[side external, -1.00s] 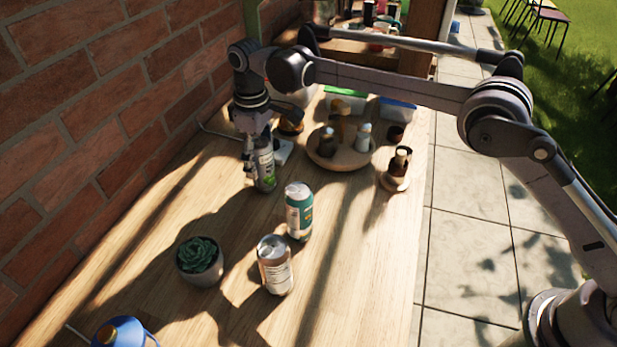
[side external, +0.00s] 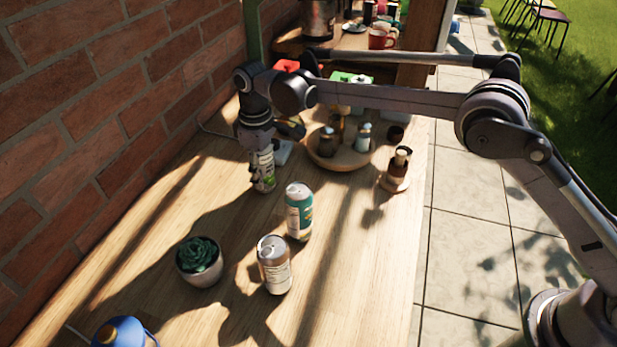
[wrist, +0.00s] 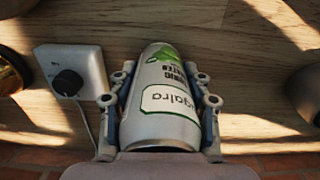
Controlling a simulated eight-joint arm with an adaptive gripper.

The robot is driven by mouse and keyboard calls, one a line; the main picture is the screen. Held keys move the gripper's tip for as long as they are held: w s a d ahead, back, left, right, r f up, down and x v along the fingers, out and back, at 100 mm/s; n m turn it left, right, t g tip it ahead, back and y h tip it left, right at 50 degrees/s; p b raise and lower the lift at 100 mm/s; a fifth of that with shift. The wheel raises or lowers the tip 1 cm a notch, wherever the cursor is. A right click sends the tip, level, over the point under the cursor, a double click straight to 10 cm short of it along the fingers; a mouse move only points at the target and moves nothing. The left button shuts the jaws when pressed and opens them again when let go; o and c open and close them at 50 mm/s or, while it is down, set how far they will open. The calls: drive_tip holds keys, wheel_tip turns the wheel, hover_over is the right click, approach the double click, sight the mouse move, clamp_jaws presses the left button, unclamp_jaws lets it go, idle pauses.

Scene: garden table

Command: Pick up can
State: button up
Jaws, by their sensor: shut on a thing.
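A silver and green can (side external: 264,181) stands near the brick wall on the wooden table, partly hidden by my gripper in the side view. In the wrist view the can (wrist: 163,95) lies between both fingers, with a white label and green print. My gripper (wrist: 161,110) is shut on the can from above, one finger on each side. It also shows in the side view (side external: 258,165). I cannot tell whether the can's base touches the table. A green and white can (side external: 299,212) and a silver can (side external: 275,265) stand apart, nearer the camera.
A potted succulent (side external: 199,261) and a blue object (side external: 122,332) stand at front left. A round wooden tray (side external: 343,163) with several bottles is to the right of my gripper. A white box with a black knob (wrist: 68,72) sits close beside the gripped can.

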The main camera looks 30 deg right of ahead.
sight(261, 156)
drive_tip(key=shift+r, duration=0.55)
wheel_tip(261, 156, up, 3)
drive_tip(key=shift+f, duration=0.1)
drive_tip(key=d+r, duration=0.7)
drive_tip(key=d, duration=0.4)
drive_tip(key=s+d+n, duration=0.5)
drive_tip(key=s+d, duration=0.3)
drive_tip(key=d, duration=0.4)
drive_tip(key=a+f, duration=0.2)
drive_tip(key=a, duration=0.1)
drive_tip(key=w+a+f, duration=0.1)
drive_tip(key=a+f, duration=0.1)
drive_tip(key=a, duration=0.2)
drive_tip(key=w+a+f, duration=0.1)
drive_tip(key=a+f, duration=0.1)
drive_tip(key=a, duration=0.2)
drive_tip(key=shift+a+f, duration=0.25)
drive_tip(key=shift+f, duration=0.05)
drive_tip(key=shift+w+f, duration=0.1)
drive_tip(key=shift+f, duration=1.95)
